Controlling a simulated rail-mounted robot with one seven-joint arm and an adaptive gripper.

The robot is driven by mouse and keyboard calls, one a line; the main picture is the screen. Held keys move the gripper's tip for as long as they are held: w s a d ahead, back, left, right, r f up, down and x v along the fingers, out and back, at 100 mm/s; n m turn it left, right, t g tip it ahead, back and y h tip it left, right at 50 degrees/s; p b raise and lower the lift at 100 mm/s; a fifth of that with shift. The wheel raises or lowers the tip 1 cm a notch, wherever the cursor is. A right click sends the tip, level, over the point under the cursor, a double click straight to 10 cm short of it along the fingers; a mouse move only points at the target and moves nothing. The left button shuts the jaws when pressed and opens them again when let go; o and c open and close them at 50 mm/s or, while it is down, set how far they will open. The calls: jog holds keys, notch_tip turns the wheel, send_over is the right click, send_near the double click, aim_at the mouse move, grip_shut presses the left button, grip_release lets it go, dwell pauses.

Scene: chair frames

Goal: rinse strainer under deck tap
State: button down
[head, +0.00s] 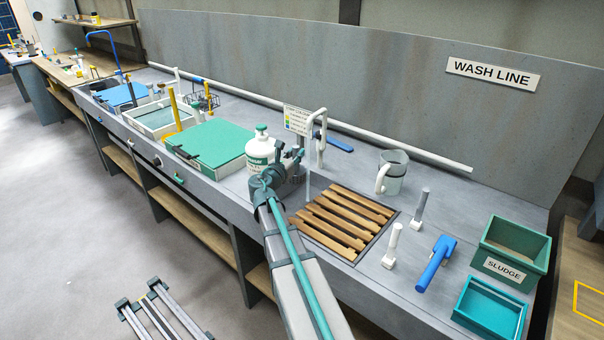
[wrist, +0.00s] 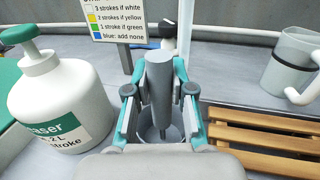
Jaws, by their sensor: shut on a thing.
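My gripper (head: 284,166) is over the counter, between the white degreaser bottle and the wooden slats. In the wrist view its teal fingers (wrist: 160,92) are closed around a thick grey handle, which I take to be the strainer (wrist: 159,75). A round grey rim shows below the handle, partly hidden by the gripper. In the head view the strainer is mostly hidden behind my gripper. The white deck tap (head: 321,135) stands just behind, its bent spout toward the slats. A faint vertical streak below the spout may be water; I cannot tell.
The degreaser bottle (head: 261,150) stands close on the left. Wooden slats (head: 343,222) lie on the right, with a clear jug (head: 393,172) behind. A sign (head: 297,120) stands near the tap. Brushes and green bins, including the sludge bin (head: 515,247), are farther right.

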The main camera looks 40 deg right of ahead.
jog(key=a, duration=0.6)
jog(key=shift+w+a, duration=0.25)
jog(key=shift+a, duration=0.05)
dwell(1.4)
notch_tip(320, 180, up, 17)
jog(key=p, duration=1.3)
dwell(0.5)
